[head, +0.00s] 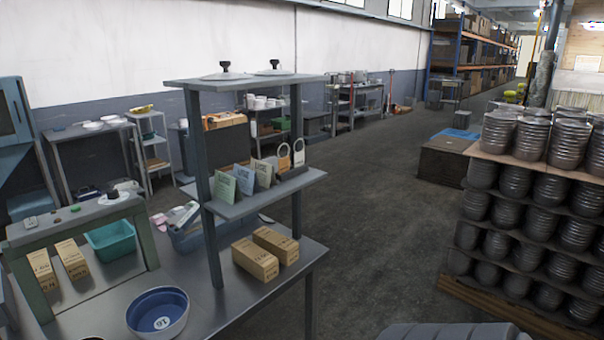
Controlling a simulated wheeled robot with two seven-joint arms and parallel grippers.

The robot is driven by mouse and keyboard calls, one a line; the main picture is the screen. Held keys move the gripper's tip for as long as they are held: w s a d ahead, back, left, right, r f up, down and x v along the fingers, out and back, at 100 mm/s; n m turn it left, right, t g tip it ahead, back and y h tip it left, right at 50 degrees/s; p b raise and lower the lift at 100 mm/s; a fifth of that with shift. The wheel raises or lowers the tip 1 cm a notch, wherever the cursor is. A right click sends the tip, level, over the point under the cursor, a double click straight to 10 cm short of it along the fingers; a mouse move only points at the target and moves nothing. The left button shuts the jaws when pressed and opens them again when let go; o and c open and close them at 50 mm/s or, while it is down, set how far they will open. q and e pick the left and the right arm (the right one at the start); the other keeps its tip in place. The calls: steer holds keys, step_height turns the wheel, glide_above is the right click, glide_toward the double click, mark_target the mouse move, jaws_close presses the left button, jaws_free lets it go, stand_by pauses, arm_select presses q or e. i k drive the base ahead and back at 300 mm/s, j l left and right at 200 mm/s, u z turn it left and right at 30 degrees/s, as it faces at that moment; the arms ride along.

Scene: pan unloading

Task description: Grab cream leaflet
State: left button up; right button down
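A cream leaflet (264,171) stands tilted on the middle shelf (228,209) of the grey rack on the metal table. It is in a row with a green leaflet (223,188) on the left and a pale blue leaflet (245,180) between them. The leaflets partly overlap in this view, and their print is too small to read. Two ring-topped tags (284,160) stand just right of the cream leaflet. Neither of my grippers shows in the head view.
Two cardboard boxes (256,260) and a blue bowl (158,312) are on the metal table (222,311). Rack posts frame the shelf, and pan lids (224,73) lie on its top. Stacked metal pots (515,190) stand at right. Floor between is clear.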

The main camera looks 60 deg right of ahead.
mark_target(266, 172)
steer(key=z, duration=1.55)
steer(key=l, duration=0.2)
steer(key=i+z, duration=0.05)
